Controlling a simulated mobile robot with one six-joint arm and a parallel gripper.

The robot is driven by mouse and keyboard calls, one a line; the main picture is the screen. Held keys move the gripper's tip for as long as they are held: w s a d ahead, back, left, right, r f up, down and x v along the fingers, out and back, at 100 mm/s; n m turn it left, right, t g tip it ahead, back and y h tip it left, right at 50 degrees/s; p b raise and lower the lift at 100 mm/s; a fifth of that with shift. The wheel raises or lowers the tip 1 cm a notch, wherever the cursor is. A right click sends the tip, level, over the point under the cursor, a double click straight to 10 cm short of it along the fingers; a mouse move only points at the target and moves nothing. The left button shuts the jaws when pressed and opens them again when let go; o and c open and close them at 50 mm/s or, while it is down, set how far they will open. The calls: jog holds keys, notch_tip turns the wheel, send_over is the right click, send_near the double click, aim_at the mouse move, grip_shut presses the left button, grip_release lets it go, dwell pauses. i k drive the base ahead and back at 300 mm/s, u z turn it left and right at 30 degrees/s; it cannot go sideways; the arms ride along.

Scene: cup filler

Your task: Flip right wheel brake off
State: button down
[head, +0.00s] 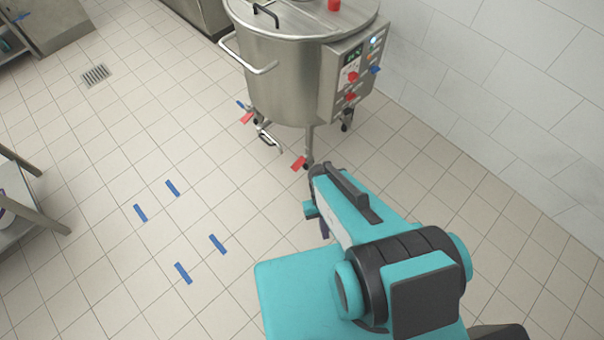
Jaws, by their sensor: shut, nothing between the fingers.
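The steel cup filler (285,75) stands on casters at the top centre. A red brake pedal (299,163) sits low at its front right leg, pointing towards the lower left. Another red pedal (247,118) is at the left leg. My teal arm reaches up from the bottom right. My gripper (323,229) shows only as a small dark part below the arm's end, to the lower right of the right pedal and apart from it. It is shut and empty; most of it is hidden by my arm.
A control box (354,77) with red and blue knobs is on the filler's right side. A bar handle (247,56) juts out at its left. Blue tape marks (140,213) lie on the open tiled floor. A metal rack (22,205) stands at the left edge; a tiled wall (510,70) is on the right.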

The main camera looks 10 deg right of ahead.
aim_at(301, 160)
jog(key=z, duration=0.25)
jog(key=k, duration=0.55)
jog(key=u, duration=1.3)
jog(key=i, duration=0.5)
jog(key=u, duration=0.05)
